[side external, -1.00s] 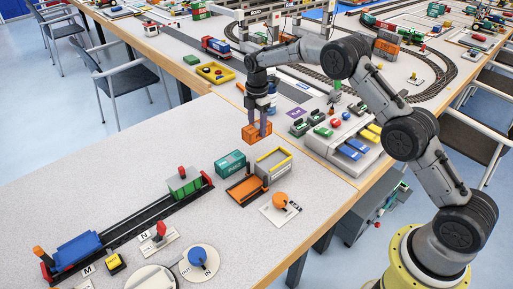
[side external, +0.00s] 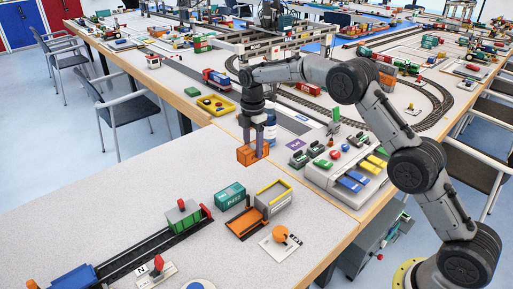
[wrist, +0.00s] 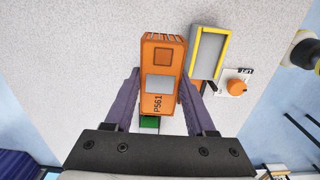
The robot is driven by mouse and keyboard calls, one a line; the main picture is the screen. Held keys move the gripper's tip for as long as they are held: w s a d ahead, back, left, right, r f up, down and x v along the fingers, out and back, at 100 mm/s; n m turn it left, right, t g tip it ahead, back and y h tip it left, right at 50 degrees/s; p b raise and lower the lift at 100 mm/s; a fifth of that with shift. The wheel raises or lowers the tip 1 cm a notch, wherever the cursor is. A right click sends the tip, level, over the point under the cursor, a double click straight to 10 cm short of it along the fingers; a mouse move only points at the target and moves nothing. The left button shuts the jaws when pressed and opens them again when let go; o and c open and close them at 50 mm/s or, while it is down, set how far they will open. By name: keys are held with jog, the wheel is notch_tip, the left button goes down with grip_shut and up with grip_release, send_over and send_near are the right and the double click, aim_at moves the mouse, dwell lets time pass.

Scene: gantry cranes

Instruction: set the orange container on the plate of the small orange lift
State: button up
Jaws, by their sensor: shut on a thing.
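The orange container (side external: 253,153) is held in my gripper (side external: 256,137), whose purple fingers are shut on it, above the table. In the wrist view the container (wrist: 162,75) lies between the two fingers, marked P561. The small orange lift has an orange plate (side external: 243,224) beside a grey, yellow-rimmed box (side external: 273,198). The plate looks empty in the side view, and my gripper is above and behind it. In the wrist view the yellow-rimmed box (wrist: 208,52) is right of the container; I cannot make out the plate there.
A teal container (side external: 229,195) stands close behind the plate. An orange knob on a white card (side external: 280,234) is in front. A control panel (side external: 345,165) stands to the right, a track with a green wagon (side external: 183,218) to the left.

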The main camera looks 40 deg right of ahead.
jog(key=s+a, duration=0.9)
jog(key=a, duration=0.2)
jog(key=shift+s+f, duration=0.15)
jog(key=shift+f, duration=2.6)
jog(key=shift+s+f, duration=0.15)
jog(key=shift+f, duration=2.55)
jog(key=shift+f, duration=0.75)
jog(key=o, duration=1.3)
jog(key=shift+o, duration=0.2)
notch_tip(320, 180, up, 7)
